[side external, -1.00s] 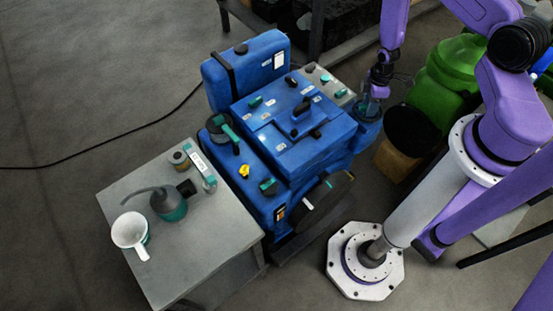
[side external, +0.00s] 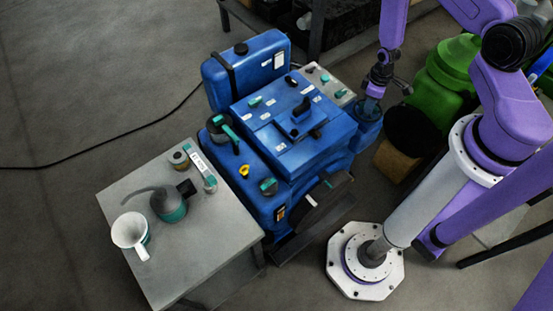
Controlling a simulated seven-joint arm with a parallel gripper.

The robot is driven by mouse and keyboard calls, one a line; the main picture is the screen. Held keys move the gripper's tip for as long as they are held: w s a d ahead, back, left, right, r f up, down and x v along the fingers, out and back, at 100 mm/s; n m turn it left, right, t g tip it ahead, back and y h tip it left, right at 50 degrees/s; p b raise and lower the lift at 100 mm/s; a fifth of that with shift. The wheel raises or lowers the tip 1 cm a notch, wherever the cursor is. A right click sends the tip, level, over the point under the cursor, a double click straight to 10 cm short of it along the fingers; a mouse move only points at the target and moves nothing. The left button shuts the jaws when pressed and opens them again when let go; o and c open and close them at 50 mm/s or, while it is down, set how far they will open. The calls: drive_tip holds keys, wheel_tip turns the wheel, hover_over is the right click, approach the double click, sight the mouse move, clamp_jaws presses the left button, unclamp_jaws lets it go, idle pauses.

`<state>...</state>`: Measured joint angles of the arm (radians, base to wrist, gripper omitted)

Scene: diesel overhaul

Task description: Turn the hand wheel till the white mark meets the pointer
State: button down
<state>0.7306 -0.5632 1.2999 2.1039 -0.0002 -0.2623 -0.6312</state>
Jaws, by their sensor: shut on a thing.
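My gripper (side external: 370,100) points down over a blue cylindrical housing (side external: 367,132) at the right end of the blue engine (side external: 290,135). Its fingers are shut on a small dark part on top of the housing, apparently the hand wheel, which they mostly hide. A dark round wheel (side external: 335,200) stands at the engine's near right side, apart from my gripper. A small white mark (side external: 311,200) shows near that wheel's left side.
A grey table (side external: 205,245) at the left holds a white mug (side external: 130,232), an oil can (side external: 168,205) and small parts. A black cable crosses the floor.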

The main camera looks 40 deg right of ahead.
drive_tip(key=m, duration=0.5)
idle(0.3)
drive_tip(key=shift+m, duration=0.5)
drive_tip(key=m, duration=0.4)
drive_tip(key=shift+m, duration=0.8)
drive_tip(key=m, duration=0.3)
drive_tip(key=shift+m, duration=0.4)
